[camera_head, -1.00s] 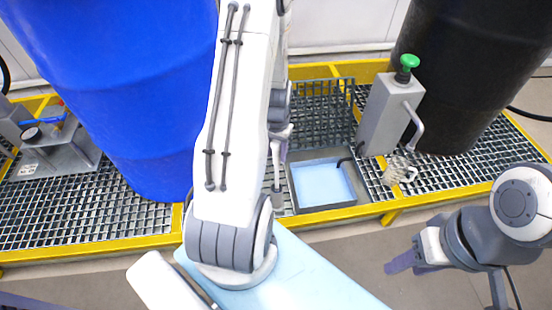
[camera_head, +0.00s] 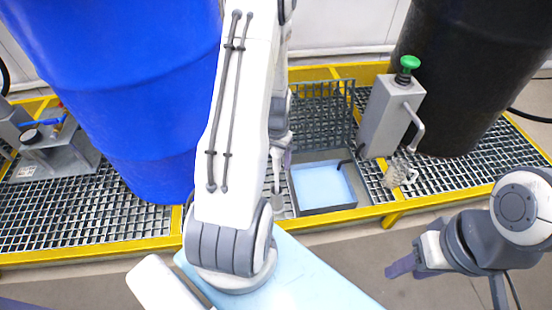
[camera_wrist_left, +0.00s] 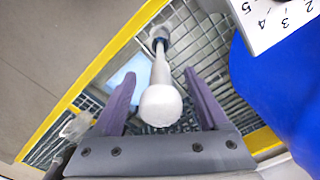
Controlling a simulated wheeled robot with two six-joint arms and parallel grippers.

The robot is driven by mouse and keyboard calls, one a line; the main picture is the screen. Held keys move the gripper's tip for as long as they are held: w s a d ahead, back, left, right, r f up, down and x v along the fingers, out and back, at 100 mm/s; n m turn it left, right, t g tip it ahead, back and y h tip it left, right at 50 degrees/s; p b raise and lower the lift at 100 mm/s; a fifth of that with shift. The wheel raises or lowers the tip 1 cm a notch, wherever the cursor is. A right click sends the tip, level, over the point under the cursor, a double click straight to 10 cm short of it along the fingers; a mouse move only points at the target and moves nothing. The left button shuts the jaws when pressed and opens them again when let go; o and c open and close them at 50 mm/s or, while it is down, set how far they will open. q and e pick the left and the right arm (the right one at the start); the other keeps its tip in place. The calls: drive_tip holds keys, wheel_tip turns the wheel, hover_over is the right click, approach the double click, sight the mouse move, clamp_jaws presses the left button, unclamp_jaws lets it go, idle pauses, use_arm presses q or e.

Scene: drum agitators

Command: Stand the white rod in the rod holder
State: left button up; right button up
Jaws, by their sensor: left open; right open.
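In the left wrist view, the white rod (camera_wrist_left: 160,75) has a round white knob at its near end and runs away from the camera. Its far end meets a dark ring, seemingly the rod holder (camera_wrist_left: 160,40); how deep it sits there is hidden. My left gripper (camera_wrist_left: 160,95) is open, with one purple finger on each side of the rod and gaps between. In the head view, my left gripper (camera_head: 285,157) is mostly hidden behind its own arm, and a thin upright part of the rod (camera_head: 276,178) shows below it. My right gripper (camera_head: 400,267) is open and empty at the right.
A tray with a light blue bottom (camera_head: 322,186) lies right of the rod. A grey box with a green knob (camera_head: 390,115), a clear mug (camera_head: 400,173), a blue drum (camera_head: 130,90) and a black drum (camera_head: 475,80) stand on the grating. A numbered white card (camera_wrist_left: 275,20) is near the blue drum.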

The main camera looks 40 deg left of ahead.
use_arm(q)
wheel_tip(320, 180, up, 12)
drive_tip(key=p, duration=0.4)
drive_tip(key=s+d+r+m, duration=0.1)
drive_tip(key=d+r+m, duration=0.25)
drive_tip(key=d, duration=0.65)
drive_tip(key=s+d+r+m, duration=0.15)
drive_tip(key=d+r, duration=0.35)
drive_tip(key=d, duration=0.5)
drive_tip(key=s+d+r+m, duration=0.2)
drive_tip(key=s+d, duration=0.3)
drive_tip(key=s, duration=0.1)
drive_tip(key=s+d+r+m+h, duration=0.1)
drive_tip(key=s+d+r+m, duration=0.2)
drive_tip(key=s+d, duration=0.2)
drive_tip(key=shift+s+d, duration=0.35)
drive_tip(key=shift+s, duration=0.9)
